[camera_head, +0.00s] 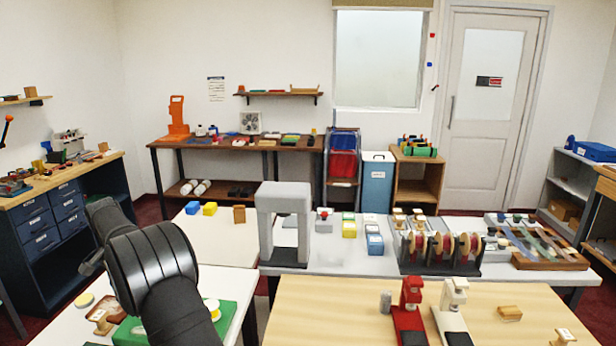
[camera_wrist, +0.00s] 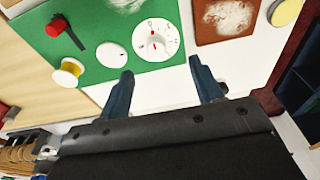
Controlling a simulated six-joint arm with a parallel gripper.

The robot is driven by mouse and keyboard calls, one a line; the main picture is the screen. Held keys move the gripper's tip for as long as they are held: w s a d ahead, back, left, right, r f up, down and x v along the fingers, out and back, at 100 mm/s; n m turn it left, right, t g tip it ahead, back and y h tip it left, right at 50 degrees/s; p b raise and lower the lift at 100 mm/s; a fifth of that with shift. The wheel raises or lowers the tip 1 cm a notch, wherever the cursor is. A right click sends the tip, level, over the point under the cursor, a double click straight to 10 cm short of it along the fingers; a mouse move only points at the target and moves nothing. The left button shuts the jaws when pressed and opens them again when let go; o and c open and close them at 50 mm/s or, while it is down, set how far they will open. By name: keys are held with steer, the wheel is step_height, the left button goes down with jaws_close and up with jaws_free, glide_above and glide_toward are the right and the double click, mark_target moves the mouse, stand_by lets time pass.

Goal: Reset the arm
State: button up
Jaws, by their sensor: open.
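My gripper (camera_wrist: 160,88) shows in the wrist view with its two dark blue fingers apart and nothing between them. It hangs over a white table, near the edge of a green mat (camera_wrist: 85,52). On the mat are a white dial (camera_wrist: 153,40) with a red mark, a plain white disc (camera_wrist: 111,55), a yellow-and-white spool (camera_wrist: 67,75) and a red-knobbed tool (camera_wrist: 60,28). In the head view my black arm covers part of the green mat (camera_head: 233,308), and my gripper cannot be made out clearly there.
A light wooden table (camera_head: 330,310) stands close on the right, with a red stamp press (camera_head: 410,310) and a white one (camera_head: 450,312). A grey arch (camera_head: 284,205) rises behind. A brown board (camera_wrist: 222,22) lies beside the mat. A navy drawer cabinet (camera_head: 40,225) stands left.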

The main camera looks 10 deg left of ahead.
steer(key=w+d+r+m, duration=0.3)
steer(key=w+d, duration=1)
steer(key=d, duration=0.4)
steer(key=w+d+m, duration=0.1)
steer(key=w+d, duration=0.3)
steer(key=d, duration=0.7)
steer(key=w+d+m, duration=0.2)
steer(key=w+d, duration=0.1)
steer(key=d, duration=0.9)
steer(key=shift+w+d+r+h, duration=0.2)
steer(key=shift+w+h, duration=0.15)
steer(key=shift+h, duration=0.05)
